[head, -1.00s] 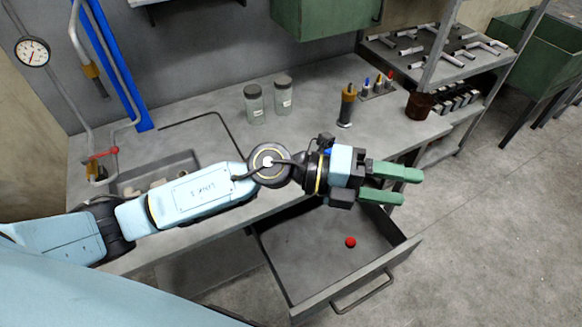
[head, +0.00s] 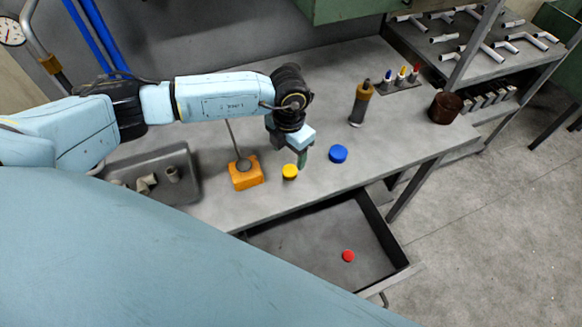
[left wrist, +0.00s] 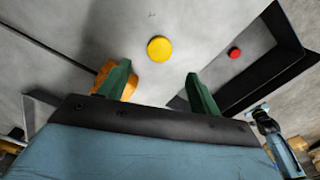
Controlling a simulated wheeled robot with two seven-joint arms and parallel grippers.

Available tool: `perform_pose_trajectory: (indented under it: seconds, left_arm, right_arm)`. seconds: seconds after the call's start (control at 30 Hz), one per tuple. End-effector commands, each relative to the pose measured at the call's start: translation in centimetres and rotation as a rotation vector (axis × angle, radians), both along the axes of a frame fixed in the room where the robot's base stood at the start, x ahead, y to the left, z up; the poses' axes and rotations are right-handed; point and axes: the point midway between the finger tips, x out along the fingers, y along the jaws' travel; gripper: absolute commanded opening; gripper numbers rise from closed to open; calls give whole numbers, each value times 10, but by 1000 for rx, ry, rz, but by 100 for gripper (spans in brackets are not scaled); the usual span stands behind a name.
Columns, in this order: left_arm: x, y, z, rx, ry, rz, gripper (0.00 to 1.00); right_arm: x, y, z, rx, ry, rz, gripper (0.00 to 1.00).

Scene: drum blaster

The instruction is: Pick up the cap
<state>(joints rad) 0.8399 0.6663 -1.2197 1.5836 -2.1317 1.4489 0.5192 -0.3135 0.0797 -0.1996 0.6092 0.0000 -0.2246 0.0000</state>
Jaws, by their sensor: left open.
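A yellow cap (head: 289,172) lies on the workbench, a blue cap (head: 338,153) lies to its right, and a red cap (head: 348,256) lies in the open drawer. The pictures do not settle which cap is meant. My left gripper (head: 303,160) points down over the bench, between the yellow and blue caps in the head view. In the left wrist view, my left gripper (left wrist: 156,70) has its green fingers apart with nothing between them. The yellow cap (left wrist: 159,49) shows just past the fingertips, and the red cap (left wrist: 234,53) to the right.
An orange block (head: 245,174) with a thin rod stands left of the yellow cap. A sink (head: 185,190) is farther left. The drawer (head: 375,215) is pulled out below the bench edge.

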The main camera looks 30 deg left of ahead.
Motion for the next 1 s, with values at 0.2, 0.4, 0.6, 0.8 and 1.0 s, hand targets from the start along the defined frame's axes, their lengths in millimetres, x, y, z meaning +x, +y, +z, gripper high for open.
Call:
perform_pose_trajectory:
  seconds: [0.2,0.4,0.6,0.8,1.0]
  left_arm:
    - [0,-1,-22,-2,0,-1,64]
    - [1,0,-44,-1,3,1,64]
    - [2,0,-71,-3,1,1,64]
    - [2,0,-75,-3,-1,-1,64]
    - [2,0,-75,-3,-1,-1,49]
  right_arm:
    - [-6,0,-1,-1,7,0,27]
    - [28,2,3,6,-48,1,27]
    - [29,2,1,5,-48,1,27]
    - [16,2,1,4,-28,1,27]
    - [11,1,0,3,-20,1,27]
